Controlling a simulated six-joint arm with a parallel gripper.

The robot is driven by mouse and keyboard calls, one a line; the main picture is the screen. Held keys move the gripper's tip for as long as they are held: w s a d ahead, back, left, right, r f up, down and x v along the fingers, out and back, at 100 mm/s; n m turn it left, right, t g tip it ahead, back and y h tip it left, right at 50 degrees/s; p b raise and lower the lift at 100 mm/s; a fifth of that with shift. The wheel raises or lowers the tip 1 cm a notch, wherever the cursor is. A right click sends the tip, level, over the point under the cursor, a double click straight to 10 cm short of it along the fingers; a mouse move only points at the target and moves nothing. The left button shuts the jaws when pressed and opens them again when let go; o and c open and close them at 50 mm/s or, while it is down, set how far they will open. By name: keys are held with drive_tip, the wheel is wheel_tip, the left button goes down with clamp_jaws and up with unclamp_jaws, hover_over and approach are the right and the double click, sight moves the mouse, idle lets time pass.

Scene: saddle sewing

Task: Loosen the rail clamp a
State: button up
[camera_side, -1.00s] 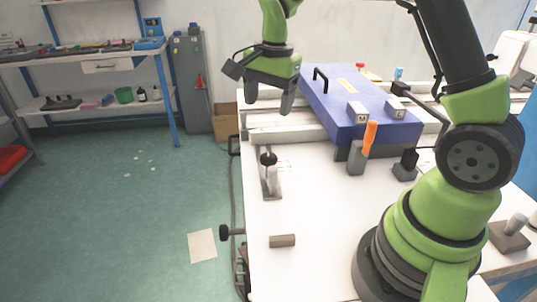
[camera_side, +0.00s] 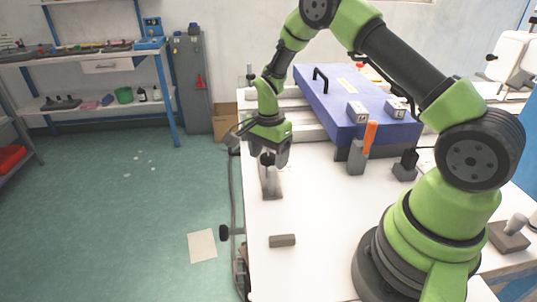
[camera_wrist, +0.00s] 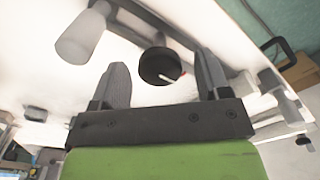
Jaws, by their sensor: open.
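A clamp with a round black knob stands on a grey metal base (camera_side: 272,190) at the left part of the white table; no label on it is readable. My gripper (camera_side: 270,154) is open above this clamp, fingers pointing down. In the wrist view the black knob (camera_wrist: 158,66) lies between the two spread fingers of my gripper (camera_wrist: 163,78), with clear space on both sides. A small red and white mark shows on the knob. The fingers do not appear to touch it. My gripper partly hides the clamp's upper part in the side view.
A blue case (camera_side: 350,105) with a black handle lies at the back. An orange-handled tool (camera_side: 370,137) stands in a grey holder in front of it. A grey cylinder (camera_side: 282,241) lies near the front. The table between is clear.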

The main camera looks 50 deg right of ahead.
drive_tip(key=shift+f, duration=0.1)
drive_tip(key=c, duration=0.9)
drive_tip(key=shift+c, duration=0.2)
drive_tip(key=shift+n, duration=0.4)
drive_tip(key=n, duration=0.4)
drive_tip(key=shift+n, duration=0.3)
drive_tip(key=n, duration=1)
drive_tip(key=shift+n, duration=2.7)
